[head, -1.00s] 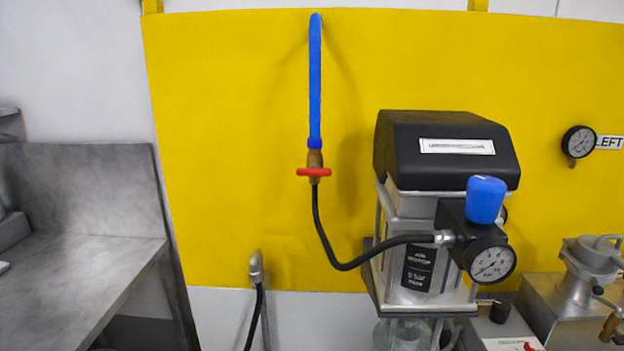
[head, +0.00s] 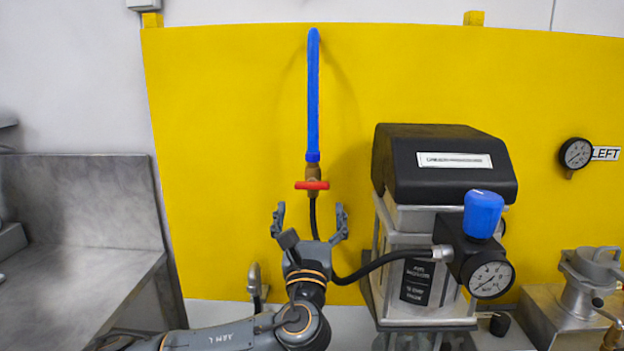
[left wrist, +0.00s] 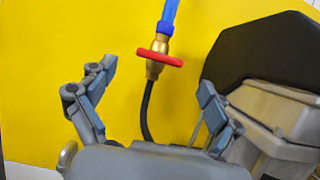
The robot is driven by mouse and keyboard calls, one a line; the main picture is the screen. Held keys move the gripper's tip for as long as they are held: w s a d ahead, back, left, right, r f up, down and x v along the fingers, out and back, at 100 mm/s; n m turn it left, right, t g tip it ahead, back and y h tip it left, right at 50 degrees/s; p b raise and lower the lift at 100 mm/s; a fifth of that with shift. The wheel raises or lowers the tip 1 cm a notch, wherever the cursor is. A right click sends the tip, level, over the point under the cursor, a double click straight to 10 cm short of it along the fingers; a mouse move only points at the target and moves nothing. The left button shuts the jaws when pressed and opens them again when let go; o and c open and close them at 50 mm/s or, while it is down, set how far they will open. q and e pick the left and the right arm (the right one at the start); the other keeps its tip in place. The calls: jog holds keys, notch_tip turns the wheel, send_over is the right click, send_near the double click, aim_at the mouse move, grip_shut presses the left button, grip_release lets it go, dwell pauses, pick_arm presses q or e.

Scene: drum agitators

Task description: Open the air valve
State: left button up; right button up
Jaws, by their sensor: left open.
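The air valve is a brass fitting (head: 313,172) with a red handle (head: 312,185) set crosswise, below a blue pipe (head: 313,95) on the yellow panel. A black hose runs down from it. My left gripper (head: 309,212) is open and empty, pointing up just below the valve, with the hose showing between its fingers. In the left wrist view the red handle (left wrist: 160,58) lies beyond and above the open fingers (left wrist: 152,88), nearer the middle than either finger, and apart from both. My right gripper is not in view.
A black-topped agitator unit (head: 445,165) with a blue knob (head: 483,213) and gauge (head: 491,279) stands close to the right of my gripper. The black hose (head: 385,262) curves to it. A metal counter (head: 75,290) is at left.

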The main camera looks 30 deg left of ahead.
aim_at(312, 189)
pick_arm(q)
jog(key=p+x, duration=0.2)
jog(key=x, duration=0.5)
jog(key=shift+w+a, duration=0.15)
jog(key=shift+w, duration=0.1)
jog(key=c, duration=1.2)
